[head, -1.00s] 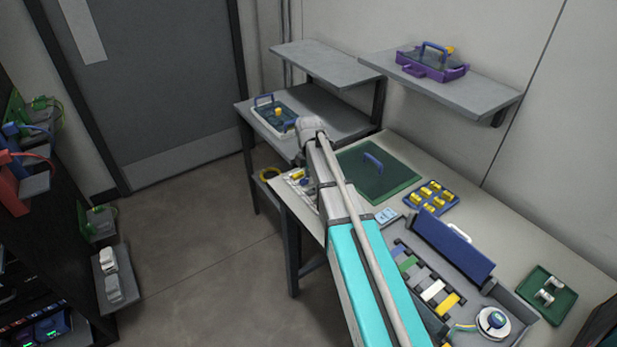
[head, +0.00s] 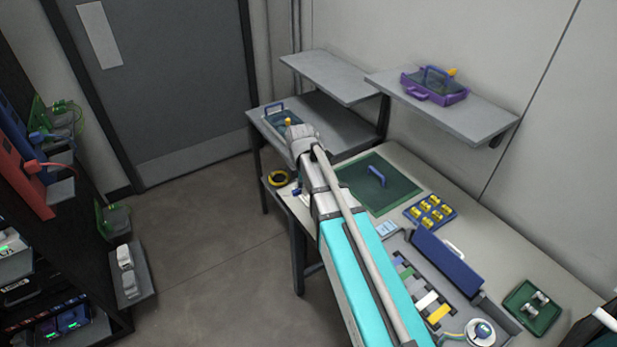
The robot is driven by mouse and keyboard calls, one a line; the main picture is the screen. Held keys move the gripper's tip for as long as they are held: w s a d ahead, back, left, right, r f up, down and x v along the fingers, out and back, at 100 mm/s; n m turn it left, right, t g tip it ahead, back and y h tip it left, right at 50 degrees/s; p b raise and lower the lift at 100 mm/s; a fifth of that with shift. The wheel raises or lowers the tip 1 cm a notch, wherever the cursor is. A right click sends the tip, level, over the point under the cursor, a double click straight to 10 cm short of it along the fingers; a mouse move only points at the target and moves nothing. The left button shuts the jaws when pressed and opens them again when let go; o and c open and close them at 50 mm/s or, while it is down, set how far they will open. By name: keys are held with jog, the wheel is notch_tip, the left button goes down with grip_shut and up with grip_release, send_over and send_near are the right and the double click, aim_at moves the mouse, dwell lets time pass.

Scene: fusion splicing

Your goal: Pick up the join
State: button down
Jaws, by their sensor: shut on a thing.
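I cannot pick out the join in the head view. My arm runs from the bottom edge up over the left part of the bench (head: 540,262), and its far end stands in front of the left bench. My gripper's fingers do not show, so what they hold is hidden. A long grey work tray (head: 393,244) with a raised blue lid (head: 446,262) holds a row of coloured blocks, with white (head: 426,301) and yellow (head: 439,314) ones showing. A round white and blue device (head: 481,332) with a cable sits at its near end.
A green mat (head: 400,190) with a blue handle, a blue tray (head: 412,222) of yellow spools and a green tray (head: 520,314) with pale parts stand on the bench. Wall shelves (head: 480,122) are behind, one bearing a purple case (head: 436,93).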

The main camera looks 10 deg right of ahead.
aim_at(296, 191)
jog(key=shift+s+a+r+p, duration=0.3)
jog(key=shift+s+a+r, duration=0.1)
jog(key=shift+s+a, duration=0.3)
jog(key=shift+s+a+r+p, duration=0.3)
jog(key=shift+s+a+r, duration=0.15)
jog(key=shift+s, duration=0.35)
